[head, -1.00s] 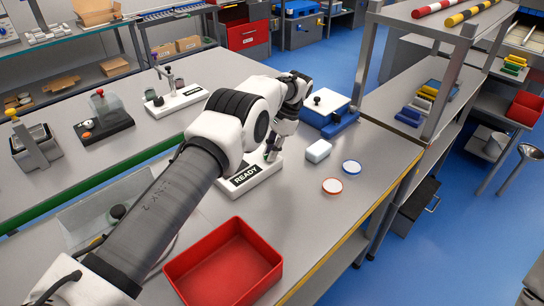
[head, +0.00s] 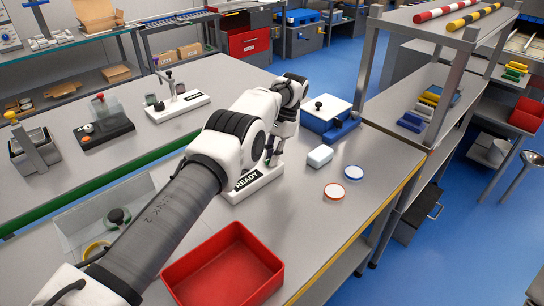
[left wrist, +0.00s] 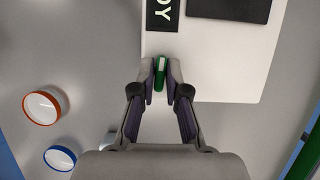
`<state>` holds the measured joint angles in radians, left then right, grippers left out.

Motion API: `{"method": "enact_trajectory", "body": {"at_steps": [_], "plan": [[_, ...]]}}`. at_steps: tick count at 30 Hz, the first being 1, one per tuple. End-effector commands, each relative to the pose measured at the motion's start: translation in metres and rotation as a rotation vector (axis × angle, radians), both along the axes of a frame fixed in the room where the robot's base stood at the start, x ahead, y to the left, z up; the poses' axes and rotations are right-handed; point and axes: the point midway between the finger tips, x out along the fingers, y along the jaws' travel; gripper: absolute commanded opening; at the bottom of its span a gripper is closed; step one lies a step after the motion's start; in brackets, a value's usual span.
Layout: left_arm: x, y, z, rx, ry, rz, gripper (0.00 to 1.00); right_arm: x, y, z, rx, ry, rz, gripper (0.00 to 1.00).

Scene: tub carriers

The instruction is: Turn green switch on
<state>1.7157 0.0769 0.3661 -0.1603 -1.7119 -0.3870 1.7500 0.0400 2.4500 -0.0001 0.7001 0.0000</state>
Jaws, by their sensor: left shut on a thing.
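The green switch (left wrist: 160,72) is a small green lever with a pale middle at the edge of a white base (left wrist: 215,70) in the left wrist view. My left gripper (left wrist: 160,82) has its fingertips closed on both sides of the switch. In the head view the same white base (head: 252,187) carries a black READY label (head: 247,179) and stands on the grey bench. My left gripper (head: 275,158) points down at its far end there, and my arm hides part of the base. My right gripper is not in view.
A red open bin (head: 225,265) stands at the front of the bench. A small white box (head: 320,155), an orange-rimmed lid (head: 334,191) and a blue-rimmed lid (head: 354,173) lie to the right. A blue case with a white lid (head: 327,108) stands behind. Bare bench lies around the lids.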

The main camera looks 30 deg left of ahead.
Motion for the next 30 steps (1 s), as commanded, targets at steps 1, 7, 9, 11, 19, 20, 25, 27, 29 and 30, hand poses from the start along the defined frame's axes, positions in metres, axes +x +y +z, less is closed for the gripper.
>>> {"method": "enact_trajectory", "body": {"at_steps": [1, 7, 9, 11, 19, 20, 25, 27, 29, 30], "plan": [[-0.003, 0.0, -0.005, -0.002, 0.012, 0.0, 0.0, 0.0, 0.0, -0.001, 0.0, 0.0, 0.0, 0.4], [-0.002, 0.0, -0.004, -0.002, 0.012, 0.0, 0.36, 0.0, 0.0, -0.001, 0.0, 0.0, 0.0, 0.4], [-0.002, 0.0, -0.004, -0.001, 0.01, 0.0, 0.36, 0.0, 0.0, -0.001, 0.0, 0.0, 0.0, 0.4], [-0.002, 0.0, -0.003, -0.001, 0.008, -0.001, 0.36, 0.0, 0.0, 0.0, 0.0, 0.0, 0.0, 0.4], [-0.001, 0.0, -0.001, 0.0, 0.003, -0.001, 0.36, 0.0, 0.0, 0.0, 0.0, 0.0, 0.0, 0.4], [-0.001, 0.0, -0.001, -0.001, 0.003, -0.001, 0.36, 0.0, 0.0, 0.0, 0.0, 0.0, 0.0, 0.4], [-0.001, -0.001, 0.003, 0.0, 0.003, -0.066, 0.36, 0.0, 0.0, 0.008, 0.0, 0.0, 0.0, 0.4], [-0.001, -0.002, 0.005, -0.001, 0.005, -0.143, 0.36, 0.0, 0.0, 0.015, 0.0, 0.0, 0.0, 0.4], [-0.002, -0.002, 0.008, -0.001, 0.006, -0.238, 0.36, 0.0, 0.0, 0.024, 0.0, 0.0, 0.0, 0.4], [-0.002, -0.003, 0.008, 0.0, 0.006, -0.312, 0.36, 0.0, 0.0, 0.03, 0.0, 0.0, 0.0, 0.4]]}}
